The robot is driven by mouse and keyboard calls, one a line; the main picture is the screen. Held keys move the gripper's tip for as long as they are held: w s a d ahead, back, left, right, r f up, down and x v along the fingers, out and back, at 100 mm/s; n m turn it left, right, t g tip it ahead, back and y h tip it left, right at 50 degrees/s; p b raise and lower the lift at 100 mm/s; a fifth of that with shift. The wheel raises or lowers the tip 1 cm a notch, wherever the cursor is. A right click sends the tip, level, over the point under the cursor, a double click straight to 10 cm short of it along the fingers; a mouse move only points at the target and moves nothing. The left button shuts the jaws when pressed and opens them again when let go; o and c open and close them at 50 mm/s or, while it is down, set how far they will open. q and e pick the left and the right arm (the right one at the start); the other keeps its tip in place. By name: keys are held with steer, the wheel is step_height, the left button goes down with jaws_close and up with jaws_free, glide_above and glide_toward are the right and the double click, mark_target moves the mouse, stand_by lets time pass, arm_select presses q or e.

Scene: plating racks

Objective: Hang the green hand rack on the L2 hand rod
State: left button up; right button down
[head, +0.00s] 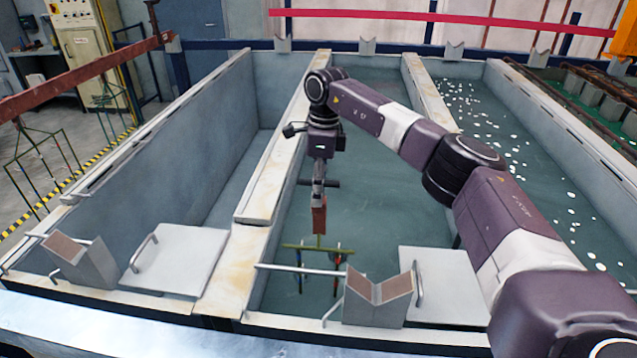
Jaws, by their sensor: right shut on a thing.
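My right gripper (319,188) points down over the middle tank and is shut on the reddish-brown upper part of the green hand rack (300,247). The rack hangs upright, with a green crossbar and thin legs with small blue and red parts below. A thin metal hand rod (285,267) runs sideways near the tank's front edge. In the picture the crossbar is just above the rod; I cannot tell whether they touch. Another rod (52,238) is at the left tank. No L2 label is legible. My left gripper is not in view.
Grey V-shaped supports (374,308) and (80,265) stand on the front rim beside handled lids (440,280) and (178,258). A rusty-edged divider (268,190) separates the tanks. A larger wire rack (35,165) hangs at the far left under a red beam (70,85).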

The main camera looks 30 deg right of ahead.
mark_target(318, 243)
steer(key=shift+f, duration=0.35)
steer(key=shift+f+b, duration=0.9)
steer(key=shift+f, duration=0.6)
steer(key=shift+s+a+f+b, duration=0.1)
steer(key=shift+f+b, duration=1.75)
steer(key=shift+f, duration=1.05)
steer(key=shift+s+f+b, duration=0.1)
steer(key=shift+f+b, duration=1.75)
steer(key=shift+f, duration=1.05)
steer(key=shift+s+a+r+p, duration=0.15)
steer(key=shift+a+r+p, duration=0.05)
steer(key=shift+p, duration=0.15)
steer(key=shift+s+a+p, duration=0.55)
steer(key=shift+s+a, duration=0.2)
steer(key=shift+s, duration=0.25)
steer(key=shift+s+a+p, duration=0.5)
steer(key=shift+s+a, duration=0.2)
steer(key=shift+s, duration=0.25)
steer(key=shift+s+a+f, duration=0.15)
steer(key=shift+s+f, duration=0.05)
steer(key=shift+f, duration=0.05)
steer(key=shift+f+b, duration=1.35)
steer(key=shift+f, duration=0.15)
